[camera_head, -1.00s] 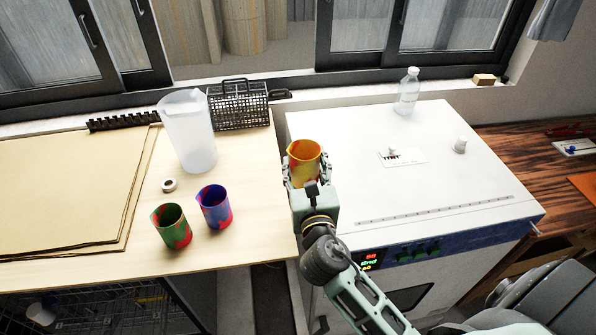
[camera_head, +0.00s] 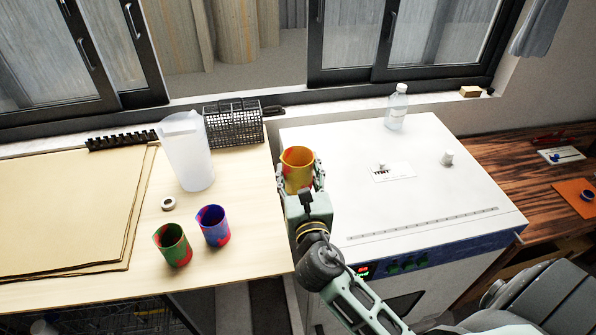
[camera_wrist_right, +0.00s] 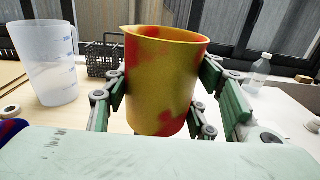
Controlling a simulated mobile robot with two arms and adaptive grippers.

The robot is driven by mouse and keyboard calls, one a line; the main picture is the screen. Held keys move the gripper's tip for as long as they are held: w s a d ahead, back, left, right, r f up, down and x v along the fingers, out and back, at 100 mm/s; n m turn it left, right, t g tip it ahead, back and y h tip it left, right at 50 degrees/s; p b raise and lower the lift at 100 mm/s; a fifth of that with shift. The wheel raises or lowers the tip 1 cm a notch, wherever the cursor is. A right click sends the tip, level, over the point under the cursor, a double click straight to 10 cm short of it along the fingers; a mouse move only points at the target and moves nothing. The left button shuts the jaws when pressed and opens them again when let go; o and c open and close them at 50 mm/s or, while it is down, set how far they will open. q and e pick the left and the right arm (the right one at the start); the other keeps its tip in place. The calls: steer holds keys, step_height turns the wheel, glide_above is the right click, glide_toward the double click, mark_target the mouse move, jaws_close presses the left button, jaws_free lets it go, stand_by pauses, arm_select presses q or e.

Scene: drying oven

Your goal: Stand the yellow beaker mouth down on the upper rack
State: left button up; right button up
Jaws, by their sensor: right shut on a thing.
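The yellow beaker (camera_head: 298,170), yellow with red patches, is upright with its mouth up in my right gripper (camera_head: 299,183). The gripper is shut on its sides and holds it near the left edge of the white oven. In the right wrist view the beaker (camera_wrist_right: 164,80) fills the middle, with the finger pads of my right gripper (camera_wrist_right: 160,100) on both sides. No upper rack can be made out; the oven's inside is hidden. My left gripper is not in view.
The white oven (camera_head: 440,180) carries a clear bottle (camera_head: 397,105) and small knobs. On the wooden table stand a green-red beaker (camera_head: 172,246), a blue-red beaker (camera_head: 213,226), a tape roll (camera_head: 168,204), a tall clear jug (camera_head: 186,152) and a black basket (camera_head: 233,126).

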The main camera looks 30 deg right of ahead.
steer(key=m, duration=0.1)
steer(key=m+b, duration=0.1)
steer(key=shift+f+m, duration=0.25)
steer(key=shift+m, duration=0.15)
steer(key=m+b, duration=0.1)
steer(key=m, duration=0.3)
steer(key=shift+b, duration=0.3)
steer(key=shift+r+m, duration=0.25)
steer(key=shift+m, duration=0.85)
steer(key=m+b, duration=0.1)
steer(key=m, duration=0.2)
steer(key=shift+d+f, duration=0.1)
steer(key=shift+f, duration=0.05)
steer(key=m+b, duration=0.1)
steer(key=m, duration=0.3)
steer(key=shift+m, duration=1)
